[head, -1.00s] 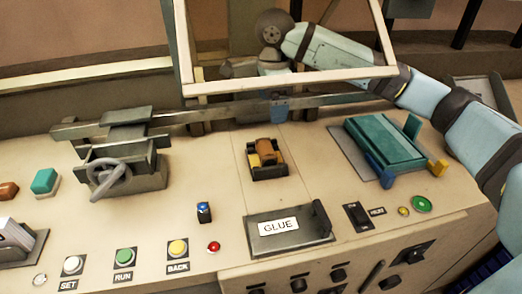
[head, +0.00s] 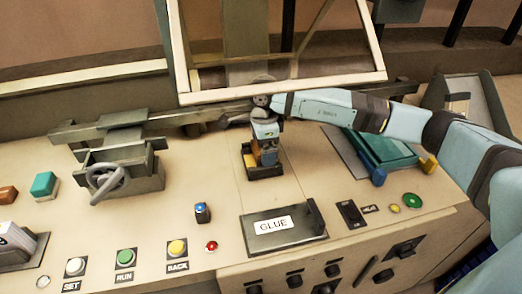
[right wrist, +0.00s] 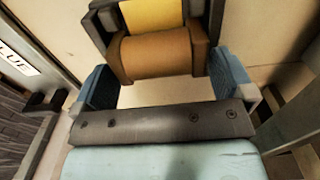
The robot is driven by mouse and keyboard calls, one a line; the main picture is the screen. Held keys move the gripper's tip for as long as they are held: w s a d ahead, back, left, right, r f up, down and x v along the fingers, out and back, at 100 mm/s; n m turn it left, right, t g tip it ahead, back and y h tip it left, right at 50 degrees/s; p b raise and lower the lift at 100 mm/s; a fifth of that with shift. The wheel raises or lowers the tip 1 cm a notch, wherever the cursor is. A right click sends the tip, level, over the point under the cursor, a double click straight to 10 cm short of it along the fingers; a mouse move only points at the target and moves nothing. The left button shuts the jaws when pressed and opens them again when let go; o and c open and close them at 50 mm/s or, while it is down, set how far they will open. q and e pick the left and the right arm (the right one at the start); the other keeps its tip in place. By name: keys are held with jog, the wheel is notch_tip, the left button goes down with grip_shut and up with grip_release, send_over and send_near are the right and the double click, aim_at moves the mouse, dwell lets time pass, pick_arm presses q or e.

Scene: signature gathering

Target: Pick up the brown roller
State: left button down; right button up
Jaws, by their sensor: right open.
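The brown roller (right wrist: 155,54) lies in front of a yellow roller (right wrist: 152,15) in a small dark holder in the right wrist view. In the head view the holder (head: 265,173) stands on the console, and my right gripper (head: 265,152) is over it, hiding most of the brown roller. The yellow roller (head: 249,158) shows beside the gripper. In the right wrist view the blue fingertips of my right gripper (right wrist: 160,70) are apart, one on each side of the brown roller. I cannot tell whether they touch it. My left gripper is not in view.
A white frame (head: 280,86) stands behind the holder, close to my right arm. A grey vise (head: 120,175) is at left and a teal block (head: 390,150) at right, partly under my arm. The GLUE pad (head: 285,237) and several buttons lie in front.

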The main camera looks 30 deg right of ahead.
jog(key=shift+f, duration=0.2)
jog(key=c, duration=0.7)
jog(key=shift+c, duration=0.2)
jog(key=shift+r, duration=0.1)
